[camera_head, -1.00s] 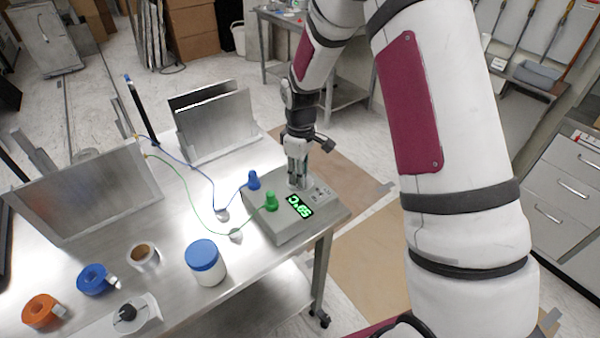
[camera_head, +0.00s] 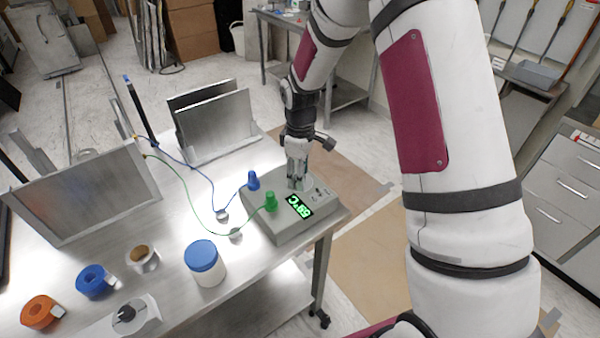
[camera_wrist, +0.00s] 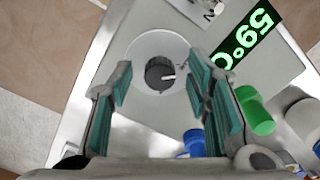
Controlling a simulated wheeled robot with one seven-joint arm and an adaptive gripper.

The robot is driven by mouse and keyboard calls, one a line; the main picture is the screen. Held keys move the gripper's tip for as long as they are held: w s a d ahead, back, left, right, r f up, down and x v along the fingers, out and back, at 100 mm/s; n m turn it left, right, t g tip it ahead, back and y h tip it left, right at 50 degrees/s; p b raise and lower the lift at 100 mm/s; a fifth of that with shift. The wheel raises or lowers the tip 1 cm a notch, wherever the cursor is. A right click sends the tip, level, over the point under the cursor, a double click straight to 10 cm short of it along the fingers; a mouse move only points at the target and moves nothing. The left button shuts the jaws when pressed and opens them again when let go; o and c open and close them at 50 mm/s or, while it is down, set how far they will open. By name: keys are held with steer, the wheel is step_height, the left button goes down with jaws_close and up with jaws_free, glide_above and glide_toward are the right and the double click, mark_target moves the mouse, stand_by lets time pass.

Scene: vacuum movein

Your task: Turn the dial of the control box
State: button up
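The grey control box (camera_head: 283,226) sits at the table's right corner, with a green lit display (camera_head: 298,206) on its top. The dial (camera_wrist: 160,73) is a round dark knob with a white pointer mark on a pale disc in the wrist view. In the head view my gripper hides it. My gripper (camera_head: 297,184) points down over the box's top. In the wrist view my gripper (camera_wrist: 157,80) is open, its teal-padded fingers apart on either side of the dial with gaps showing. The display (camera_wrist: 247,41) there reads about 59°C.
A blue plug (camera_head: 253,181) and a green plug (camera_head: 270,201) stand on the box, close to my gripper, with cables running left. A blue-lidded jar (camera_head: 205,262), tape rolls (camera_head: 95,281) and metal stands (camera_head: 215,125) occupy the table.

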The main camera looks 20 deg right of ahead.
step_height(320, 180, up, 12)
stand_by(0.6)
stand_by(0.4)
steer(key=s+r+m+t, duration=0.3)
steer(key=s+r+m, duration=0.2)
steer(key=s+r, duration=0.85)
steer(key=s+r+m+t, duration=0.2)
steer(key=s+m, duration=0.3)
steer(key=s, duration=0.9)
steer(key=shift+s+r+m, duration=0.2)
steer(key=shift+r+m, duration=0.1)
steer(key=shift+r, duration=0.4)
